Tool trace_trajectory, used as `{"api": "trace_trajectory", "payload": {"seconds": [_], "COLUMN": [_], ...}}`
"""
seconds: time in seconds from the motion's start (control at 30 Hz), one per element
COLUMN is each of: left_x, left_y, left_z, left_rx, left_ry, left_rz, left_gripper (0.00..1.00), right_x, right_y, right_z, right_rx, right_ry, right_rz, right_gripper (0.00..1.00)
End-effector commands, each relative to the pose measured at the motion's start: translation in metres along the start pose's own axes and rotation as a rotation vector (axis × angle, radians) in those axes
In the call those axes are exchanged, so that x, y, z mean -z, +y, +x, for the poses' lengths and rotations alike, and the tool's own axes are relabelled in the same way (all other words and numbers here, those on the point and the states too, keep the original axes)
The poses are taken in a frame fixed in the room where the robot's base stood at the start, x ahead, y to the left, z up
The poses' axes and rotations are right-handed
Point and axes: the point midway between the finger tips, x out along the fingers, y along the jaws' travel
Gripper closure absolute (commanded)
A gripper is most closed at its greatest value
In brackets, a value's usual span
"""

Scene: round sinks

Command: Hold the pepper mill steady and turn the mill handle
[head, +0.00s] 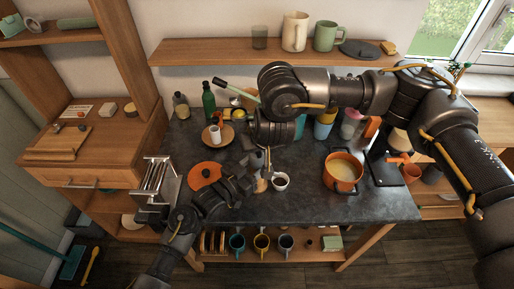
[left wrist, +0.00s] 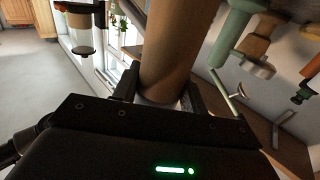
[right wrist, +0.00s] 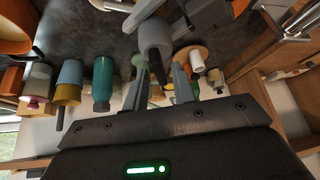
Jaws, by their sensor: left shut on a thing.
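The pepper mill (head: 261,185) stands on the dark counter, mostly hidden by my grippers in the head view. Its brown wooden body (left wrist: 168,50) fills the space between the fingers in the left wrist view. My left gripper (left wrist: 160,92) is shut on the body. My right gripper (right wrist: 161,72) hangs above the mill with its fingers apart. In the right wrist view, the greyish knob of the mill handle (right wrist: 155,36) is at the fingertips, with a pale crank arm beside it. I cannot tell whether the fingers touch the knob.
A cup of dark liquid (head: 280,181) stands close right of the mill. An orange pot (head: 342,172) is further right. An orange lid (head: 204,174) and a metal rack (head: 157,183) are to the left. A plate with a white cup (head: 215,133) and bottles stand behind.

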Motion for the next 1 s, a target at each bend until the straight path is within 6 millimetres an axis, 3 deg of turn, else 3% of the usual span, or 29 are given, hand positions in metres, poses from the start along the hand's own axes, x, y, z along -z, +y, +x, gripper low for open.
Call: {"api": "trace_trajectory", "payload": {"seconds": [0.7, 1.0], "left_x": [-0.002, -0.002], "left_y": [0.002, 0.002], "left_z": [-0.001, 0.0], "left_rx": [-0.004, -0.004], "left_ry": [-0.003, -0.003], "left_rz": [-0.002, -0.002], "left_gripper": [0.86, 0.86], "right_x": [0.029, 0.032], "right_y": [0.001, 0.001], "right_z": [-0.047, -0.051], "right_rx": [-0.002, -0.002], "right_ry": [0.002, 0.002], "right_rz": [0.0, 0.0], "right_gripper": [0.74, 0.74]}}
